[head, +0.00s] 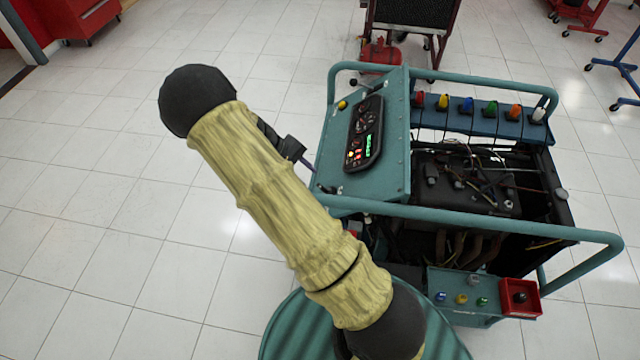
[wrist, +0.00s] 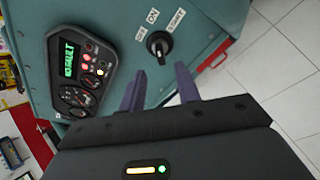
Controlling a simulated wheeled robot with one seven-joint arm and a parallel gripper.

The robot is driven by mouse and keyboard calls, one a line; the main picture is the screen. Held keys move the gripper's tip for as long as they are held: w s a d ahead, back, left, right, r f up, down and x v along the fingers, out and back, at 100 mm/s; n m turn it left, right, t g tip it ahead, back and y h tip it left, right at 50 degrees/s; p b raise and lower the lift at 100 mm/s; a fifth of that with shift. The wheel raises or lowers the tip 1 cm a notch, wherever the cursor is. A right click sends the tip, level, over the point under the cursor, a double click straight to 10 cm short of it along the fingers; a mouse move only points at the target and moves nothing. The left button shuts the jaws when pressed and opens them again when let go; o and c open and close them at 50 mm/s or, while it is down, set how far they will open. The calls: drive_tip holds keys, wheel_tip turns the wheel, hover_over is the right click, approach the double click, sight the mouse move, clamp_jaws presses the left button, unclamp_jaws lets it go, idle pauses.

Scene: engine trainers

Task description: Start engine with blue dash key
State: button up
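The teal engine trainer (head: 395,160) stands right of my arm in the head view. Its dash panel carries a key switch (head: 330,190) with a dark key. In the wrist view the key switch (wrist: 158,45) has OFF, ON and START labels around it, and the key looks black, not blue. My gripper (wrist: 161,72) is open, with two purple fingers apart and nothing between them. The fingertips are just below the key in the wrist view, and I see no contact. In the head view my gripper (head: 302,160) is mostly hidden behind my arm.
A gauge cluster (head: 365,133) with a lit green display sits on the dash. Teal tube rails surround the engine. The left floor is clear.

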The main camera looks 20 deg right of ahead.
sight(319, 186)
drive_tip(key=p+x, duration=0.1)
drive_tip(key=x, duration=0.7)
drive_tip(key=shift+p, duration=0.3)
drive_tip(key=shift+r, duration=0.1)
drive_tip(key=shift+c, duration=0.4)
clamp_jaws()
